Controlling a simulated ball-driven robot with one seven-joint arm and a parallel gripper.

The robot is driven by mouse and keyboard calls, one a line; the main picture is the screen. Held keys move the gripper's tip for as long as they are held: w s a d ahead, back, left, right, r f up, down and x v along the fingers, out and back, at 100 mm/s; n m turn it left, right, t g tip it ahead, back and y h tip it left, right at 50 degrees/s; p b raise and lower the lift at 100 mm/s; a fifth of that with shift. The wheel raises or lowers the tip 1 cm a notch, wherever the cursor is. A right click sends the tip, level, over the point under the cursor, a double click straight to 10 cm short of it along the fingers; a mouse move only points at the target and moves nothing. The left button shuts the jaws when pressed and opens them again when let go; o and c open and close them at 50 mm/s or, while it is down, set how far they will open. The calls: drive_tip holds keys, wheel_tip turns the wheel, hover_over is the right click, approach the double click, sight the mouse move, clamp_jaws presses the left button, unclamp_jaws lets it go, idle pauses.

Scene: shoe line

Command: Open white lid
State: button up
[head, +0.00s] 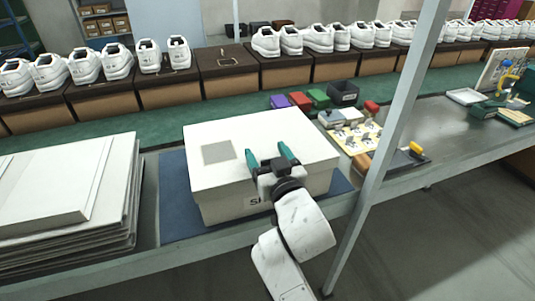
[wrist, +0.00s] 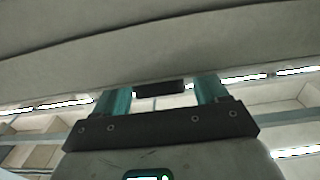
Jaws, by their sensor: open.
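The white lid (head: 285,130) lies on a white box (head: 225,208) and looks closed. It has a grey square patch (head: 219,152) on its top. The box stands on a dark blue mat (head: 172,205). My gripper (head: 268,155) is at the lid's front edge, with its two teal fingers spread and nothing between them. In the head view it covers part of the front edge and the box's lettering. In the wrist view, a pale surface fills the top, and the open fingers (wrist: 162,90) reach towards it. I cannot tell whether they touch the lid.
A stack of large white flat boards (head: 65,190) stands left of the box. Small coloured blocks (head: 300,102) and a tray of parts (head: 355,135) lie behind and right. A grey post (head: 390,135) rises close right. White shoes on boxes (head: 225,72) line the back.

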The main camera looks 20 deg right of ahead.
drive_tip(key=shift+c, duration=0.2)
drive_tip(key=shift+r, duration=0.1)
clamp_jaws()
idle(0.5)
